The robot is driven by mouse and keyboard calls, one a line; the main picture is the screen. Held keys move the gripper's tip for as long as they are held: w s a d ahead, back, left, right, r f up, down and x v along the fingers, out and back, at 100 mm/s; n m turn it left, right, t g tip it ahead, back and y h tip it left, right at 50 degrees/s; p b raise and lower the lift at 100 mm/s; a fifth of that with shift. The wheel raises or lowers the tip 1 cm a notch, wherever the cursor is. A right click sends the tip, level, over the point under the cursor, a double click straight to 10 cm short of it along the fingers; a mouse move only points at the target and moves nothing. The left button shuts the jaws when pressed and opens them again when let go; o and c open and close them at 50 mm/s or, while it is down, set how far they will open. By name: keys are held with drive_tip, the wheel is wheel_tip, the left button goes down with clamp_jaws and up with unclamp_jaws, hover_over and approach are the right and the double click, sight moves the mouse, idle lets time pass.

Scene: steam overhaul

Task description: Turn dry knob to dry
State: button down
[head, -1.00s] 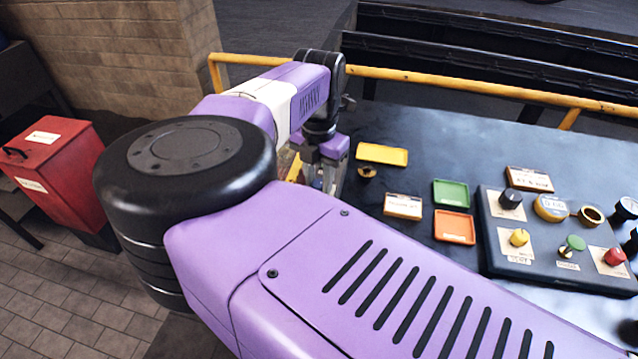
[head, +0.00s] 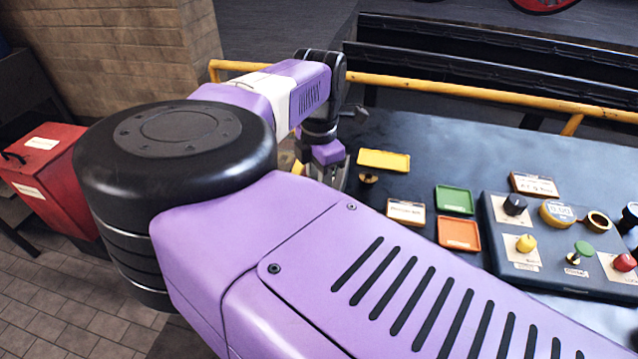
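A dark control panel (head: 487,258) lies on the table at the right. It carries a black knob (head: 515,204), a yellow knob (head: 526,242), a green knob (head: 582,250) and a red knob (head: 624,262), some with white label plates. The label writing is too small to read, so I cannot tell which knob is the dry knob. My gripper (head: 335,178) is at the table's left end, well left of the panel. My arm hides most of it, and its fingers do not show clearly.
A yellow tray (head: 384,160), a green tray (head: 454,199) and an orange tray (head: 458,233) lie between my gripper and the panel, with a label card (head: 406,212). A yellow rail (head: 440,87) runs behind the table (head: 440,140). A red box (head: 50,180) stands at the left.

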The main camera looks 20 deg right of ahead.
drive_tip(key=c, duration=1.1)
unclamp_jaws()
drive_tip(key=shift+o, duration=0.2)
drive_tip(key=shift+r+b, duration=0.55)
drive_tip(key=shift+r, duration=3.4)
